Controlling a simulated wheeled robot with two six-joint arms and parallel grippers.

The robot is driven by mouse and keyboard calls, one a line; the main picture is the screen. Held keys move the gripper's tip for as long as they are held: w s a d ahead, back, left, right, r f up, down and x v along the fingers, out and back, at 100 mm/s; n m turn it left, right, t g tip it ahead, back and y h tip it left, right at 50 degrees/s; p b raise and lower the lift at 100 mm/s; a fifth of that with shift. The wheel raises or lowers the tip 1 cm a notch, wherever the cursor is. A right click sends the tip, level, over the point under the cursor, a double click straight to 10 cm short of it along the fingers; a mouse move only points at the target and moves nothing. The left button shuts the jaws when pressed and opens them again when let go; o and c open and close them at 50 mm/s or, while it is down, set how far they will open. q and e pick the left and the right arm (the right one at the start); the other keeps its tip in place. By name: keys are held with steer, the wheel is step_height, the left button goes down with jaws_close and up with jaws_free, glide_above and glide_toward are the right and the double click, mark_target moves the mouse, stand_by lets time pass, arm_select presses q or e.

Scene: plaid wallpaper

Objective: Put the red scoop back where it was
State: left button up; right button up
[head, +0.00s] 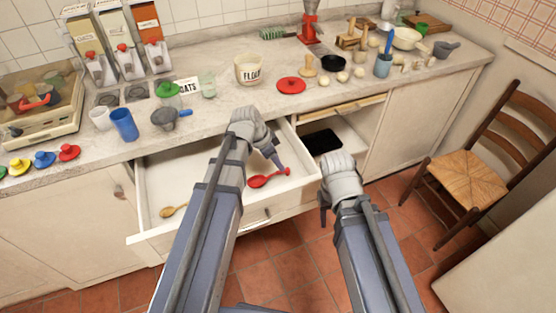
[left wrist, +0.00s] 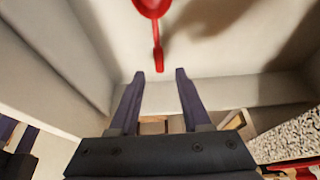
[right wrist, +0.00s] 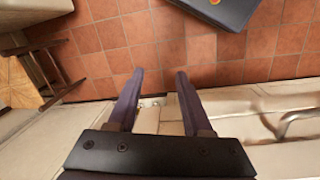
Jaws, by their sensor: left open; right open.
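The red scoop (head: 268,178) lies in the open drawer (head: 145,199), near its right end. In the left wrist view the scoop (left wrist: 157,42) has its bowl at the top and its handle pointing down between the fingers. My left gripper (head: 277,164) is open above the drawer, close to the scoop's handle end, with nothing between its fingers (left wrist: 157,78). My right gripper (right wrist: 157,75) is open and empty, in front of the cabinet with floor below it. In the head view my right arm hides most of its fingers.
A wooden spoon (head: 172,211) lies in the drawer's left part. The counter (head: 225,112) holds a flour pot (head: 248,69), a blue cup (head: 123,124), a red lid (head: 291,86) and dispensers (head: 148,35). A second, shallow drawer (head: 340,109) is open at right. A chair (head: 470,180) stands at right.

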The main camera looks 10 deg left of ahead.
arm_select(q)
steer(key=p+v, duration=1)
steer(key=v, duration=0.1)
steer(key=s+d+n+g+y, duration=0.1)
steer(key=s+d+n, duration=0.1)
steer(key=s+d, duration=0.1)
steer(key=s+d+f+n+g+y, duration=0.1)
steer(key=s+d+n+y, duration=0.1)
steer(key=s, duration=0.4)
steer(key=s+d+n+g+y, duration=0.1)
steer(key=s+d+n+y, duration=0.1)
steer(key=s+d, duration=0.3)
steer(key=shift+s+d+f+n, duration=0.2)
steer(key=shift+d+n, duration=0.1)
steer(key=shift+n, duration=0.4)
